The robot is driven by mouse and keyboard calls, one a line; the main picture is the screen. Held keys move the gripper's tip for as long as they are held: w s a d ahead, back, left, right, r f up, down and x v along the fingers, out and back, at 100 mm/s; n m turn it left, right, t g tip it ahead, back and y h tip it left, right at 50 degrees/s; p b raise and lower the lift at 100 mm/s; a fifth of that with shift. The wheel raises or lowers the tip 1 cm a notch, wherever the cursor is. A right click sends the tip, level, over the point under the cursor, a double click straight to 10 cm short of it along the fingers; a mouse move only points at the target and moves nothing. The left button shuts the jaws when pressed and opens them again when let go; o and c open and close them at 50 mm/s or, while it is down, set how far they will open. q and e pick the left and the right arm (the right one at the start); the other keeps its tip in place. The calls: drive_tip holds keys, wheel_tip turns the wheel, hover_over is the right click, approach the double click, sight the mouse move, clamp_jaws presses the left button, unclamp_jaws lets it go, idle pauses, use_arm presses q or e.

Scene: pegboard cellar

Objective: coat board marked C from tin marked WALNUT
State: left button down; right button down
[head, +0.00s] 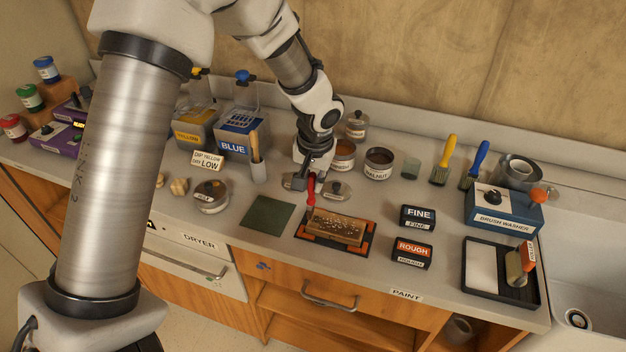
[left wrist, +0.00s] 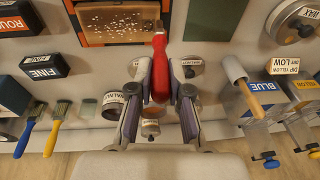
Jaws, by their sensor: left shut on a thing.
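The left wrist view shows the red handle (left wrist: 160,68) between both fingers (left wrist: 161,85). The brown board (head: 335,226), with pale specks on top, lies in an orange and black holder (head: 366,246). I see no letter C on it. Whether the bristles touch it I cannot tell. The open WALNUT tin (head: 379,163) stands behind and right of the gripper, apart from it. My right gripper is not in view.
Another open tin (head: 343,154) stands just behind the gripper, with a loose lid (head: 338,190) in front. FINE (head: 417,217) and ROUGH (head: 412,252) blocks stand right of the board. A green mat (head: 268,216) lies left. A brush washer (head: 503,212) and sink (head: 590,270) are far right.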

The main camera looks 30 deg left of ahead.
use_arm(q)
drive_tip(key=shift+w+r, duration=0.1)
drive_tip(key=shift+r, duration=0.05)
drive_tip(key=shift+w+a+p, duration=0.15)
drive_tip(key=shift+w+p, duration=0.15)
drive_tip(key=shift+w, duration=0.25)
drive_tip(key=shift+d, duration=0.6)
drive_tip(key=shift+a+f, duration=0.1)
drive_tip(key=shift+f, duration=0.3)
